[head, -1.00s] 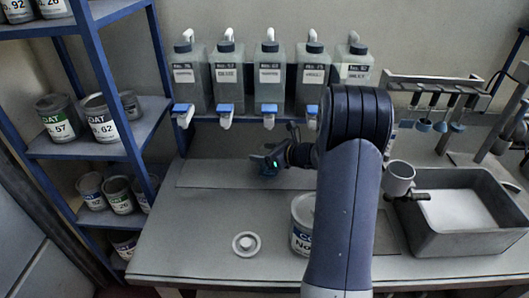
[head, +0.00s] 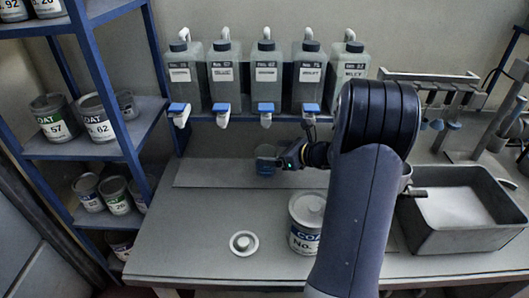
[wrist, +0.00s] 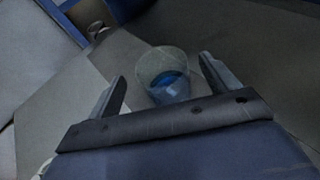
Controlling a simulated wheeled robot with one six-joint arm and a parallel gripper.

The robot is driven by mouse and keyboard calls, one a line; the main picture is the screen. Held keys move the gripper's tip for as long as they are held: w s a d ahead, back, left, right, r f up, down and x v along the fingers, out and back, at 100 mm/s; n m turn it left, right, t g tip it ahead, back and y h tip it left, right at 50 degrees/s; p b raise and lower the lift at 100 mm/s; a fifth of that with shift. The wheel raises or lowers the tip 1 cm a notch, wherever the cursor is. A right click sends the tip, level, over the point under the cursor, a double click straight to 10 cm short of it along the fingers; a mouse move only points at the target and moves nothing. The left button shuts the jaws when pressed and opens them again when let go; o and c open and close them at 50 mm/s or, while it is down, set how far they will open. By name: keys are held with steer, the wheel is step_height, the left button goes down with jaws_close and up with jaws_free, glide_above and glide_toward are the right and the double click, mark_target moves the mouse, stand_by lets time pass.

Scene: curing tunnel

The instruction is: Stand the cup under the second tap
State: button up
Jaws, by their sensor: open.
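A clear cup (head: 266,160) with blue liquid in it stands upright on the long plate at the back of the bench. In the head view it appears below the third tap from the left (head: 266,114). The second tap from the left (head: 223,114) is to its left. My gripper (head: 284,160) is close at the cup's right side. In the wrist view the cup (wrist: 167,78) is in front of my open gripper (wrist: 165,88), between the lines of the two fingers and apart from both. The fifth tap is hidden by my arm.
Several grey bottles (head: 267,75) stand in a row above the taps. A labelled can (head: 306,225) and a white round disc (head: 243,243) are on the bench in front. A grey basin (head: 480,235) is at the right, a can shelf (head: 90,140) at the left. The bench's left part is clear.

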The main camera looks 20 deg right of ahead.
steer(key=v, duration=0.6)
steer(key=shift+a+f, duration=0.1)
stand_by(1.1)
